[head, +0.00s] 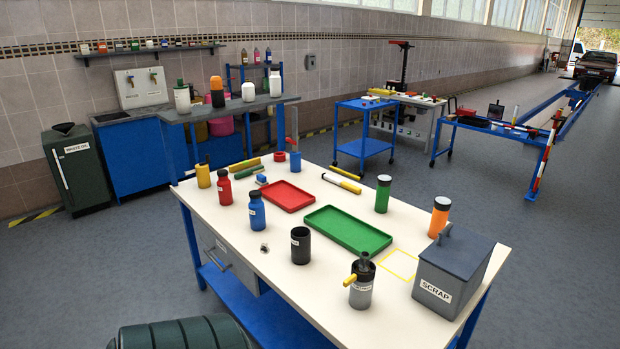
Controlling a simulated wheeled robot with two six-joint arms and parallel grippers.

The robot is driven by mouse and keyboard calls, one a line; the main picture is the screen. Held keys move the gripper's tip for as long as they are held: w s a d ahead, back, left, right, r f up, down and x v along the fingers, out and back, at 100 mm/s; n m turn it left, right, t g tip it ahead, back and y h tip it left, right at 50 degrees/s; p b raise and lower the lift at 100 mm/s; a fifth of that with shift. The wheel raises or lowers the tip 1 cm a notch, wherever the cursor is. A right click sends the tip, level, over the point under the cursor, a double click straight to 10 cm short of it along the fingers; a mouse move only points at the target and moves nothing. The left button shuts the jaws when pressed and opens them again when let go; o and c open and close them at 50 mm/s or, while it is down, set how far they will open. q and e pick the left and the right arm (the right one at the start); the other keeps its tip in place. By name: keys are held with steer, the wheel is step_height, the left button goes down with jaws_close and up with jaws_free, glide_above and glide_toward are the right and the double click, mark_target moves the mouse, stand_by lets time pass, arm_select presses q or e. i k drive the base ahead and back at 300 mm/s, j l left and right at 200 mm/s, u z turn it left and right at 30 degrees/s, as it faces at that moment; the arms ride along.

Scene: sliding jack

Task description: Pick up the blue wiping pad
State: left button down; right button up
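A small blue block with a pale part (262,180) lies on the white workbench top (330,275), between the green marker and the red tray. It looks like the blue wiping pad, but it is too small to be sure. Neither of my grippers is in the head view.
A red tray (287,196) and a green tray (347,230) lie mid-bench. Around them stand a blue bottle (257,211), a red bottle (224,188), a black cup (300,247), a grey spouted can (361,285) and a grey SCRAP box (450,275).

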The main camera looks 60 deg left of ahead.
mark_target(261, 180)
steer(key=u, duration=2.3)
steer(key=i+j+u, duration=0.3)
steer(key=i, duration=0.25)
steer(key=i+j+u, duration=0.35)
steer(key=i, duration=0.6)
steer(key=i+j+u, duration=0.1)
steer(key=i+u, duration=0.2)
steer(key=i, duration=0.7)
steer(key=i+j+z, duration=0.1)
steer(key=i+z, duration=0.3)
steer(key=i+j+z, duration=0.2)
steer(key=i+z, duration=0.2)
steer(key=i+j+z, duration=0.65)
steer(key=z, duration=0.2)
